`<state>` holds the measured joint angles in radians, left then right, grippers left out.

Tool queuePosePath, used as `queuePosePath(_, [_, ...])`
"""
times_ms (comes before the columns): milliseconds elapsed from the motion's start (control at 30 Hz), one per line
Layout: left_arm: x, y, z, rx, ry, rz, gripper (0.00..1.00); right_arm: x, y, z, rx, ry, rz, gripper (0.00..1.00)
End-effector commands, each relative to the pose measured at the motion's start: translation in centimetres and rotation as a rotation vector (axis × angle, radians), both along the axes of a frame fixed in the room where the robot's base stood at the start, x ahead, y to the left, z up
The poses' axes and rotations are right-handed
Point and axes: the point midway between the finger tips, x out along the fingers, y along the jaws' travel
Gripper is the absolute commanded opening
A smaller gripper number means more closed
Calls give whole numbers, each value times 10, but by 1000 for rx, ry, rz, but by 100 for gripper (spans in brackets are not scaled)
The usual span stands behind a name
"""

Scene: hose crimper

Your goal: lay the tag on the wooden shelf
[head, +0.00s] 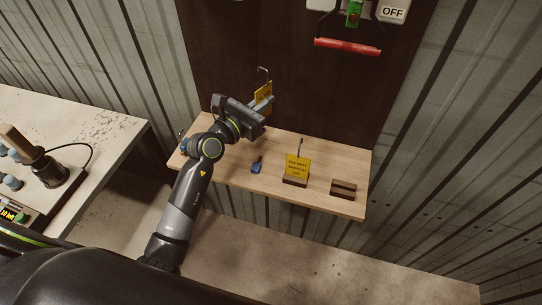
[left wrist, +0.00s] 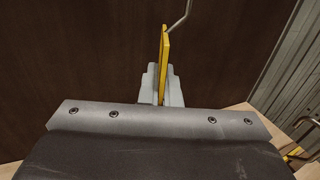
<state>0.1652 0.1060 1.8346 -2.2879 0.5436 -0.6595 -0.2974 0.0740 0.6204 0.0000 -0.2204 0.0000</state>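My left gripper (head: 262,104) is above the back left part of the wooden shelf (head: 220,168), close to the dark panel. It is shut on a yellow tag (head: 263,91) with a wire hook pointing up. In the left wrist view the tag (left wrist: 165,55) stands edge-on between the two grey fingertips (left wrist: 161,85), clear of the shelf. A second yellow tag (head: 297,165) with dark print stands upright in a small dark wooden holder (head: 295,181) on the shelf. My right gripper is not in view.
An empty-looking dark holder (head: 343,188) stands at the shelf's right. A small blue item (head: 256,167) lies left of the second tag. A red switch handle (head: 347,46) and an OFF sign (head: 393,11) are on the panel above. A workbench (head: 104,125) stands at left.

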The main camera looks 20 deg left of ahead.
Motion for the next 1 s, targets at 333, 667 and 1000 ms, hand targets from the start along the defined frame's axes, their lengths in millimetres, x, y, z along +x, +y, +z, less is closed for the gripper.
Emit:
queuePosePath(333, [5, -2, -59, -1, 4, 0, 0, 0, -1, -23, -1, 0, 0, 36])
queuePosePath(667, [5, -2, -97, -2, 3, 0, 0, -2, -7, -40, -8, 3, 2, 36])
queuePosePath(1000, [4, -2, -100, 0, 1, 0, 0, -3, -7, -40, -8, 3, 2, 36])
